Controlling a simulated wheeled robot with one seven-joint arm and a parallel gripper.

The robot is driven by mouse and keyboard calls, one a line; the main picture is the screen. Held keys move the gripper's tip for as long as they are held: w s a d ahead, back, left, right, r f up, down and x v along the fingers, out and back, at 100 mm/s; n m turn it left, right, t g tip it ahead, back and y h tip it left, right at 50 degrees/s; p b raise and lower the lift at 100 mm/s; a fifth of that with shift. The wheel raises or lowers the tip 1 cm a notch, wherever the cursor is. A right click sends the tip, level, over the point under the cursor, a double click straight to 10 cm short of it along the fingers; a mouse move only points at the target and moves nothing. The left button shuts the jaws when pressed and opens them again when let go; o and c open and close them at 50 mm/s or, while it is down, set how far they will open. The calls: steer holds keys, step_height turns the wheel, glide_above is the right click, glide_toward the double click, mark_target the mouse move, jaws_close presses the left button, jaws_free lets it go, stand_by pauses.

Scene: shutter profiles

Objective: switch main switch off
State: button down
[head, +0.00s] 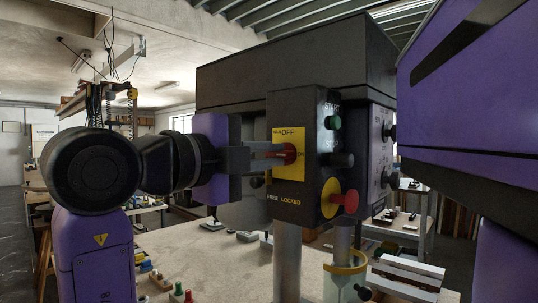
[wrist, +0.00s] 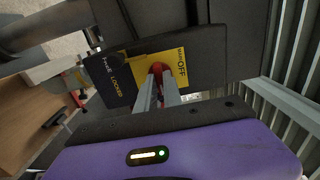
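The main switch (head: 291,153) is a red rotary knob on a yellow plate (head: 289,134) on the black control box. The plate reads OFF at the top and ON at the right. My gripper (head: 279,154) faces the plate from the left, with one finger above the other and its fingertips at the knob. In the wrist view the two fingers (wrist: 158,88) reach either side of the red knob (wrist: 157,69) with a narrow gap between them. The fingers partly hide the knob, so its handle position and whether they press on it are unclear.
Below the switch is a red emergency button (head: 346,201) on a yellow disc, beside a LOCKED label. A green START button (head: 333,122) and a black knob (head: 341,160) are on the adjoining face. A grey post (head: 287,262) holds the box above a workbench (head: 220,268).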

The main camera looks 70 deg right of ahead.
steer(key=shift+f+n, duration=0.1)
steer(key=shift+n, duration=0.3)
steer(key=n+b, duration=0.1)
steer(key=n, duration=0.1)
steer(key=shift+n, duration=0.4)
steer(key=n, duration=0.4)
steer(key=shift+n+b, duration=0.3)
steer(key=n, duration=0.4)
steer(key=shift+n+p, duration=0.65)
steer(key=shift+n, duration=1.45)
steer(key=c, duration=1.5)
jaws_free()
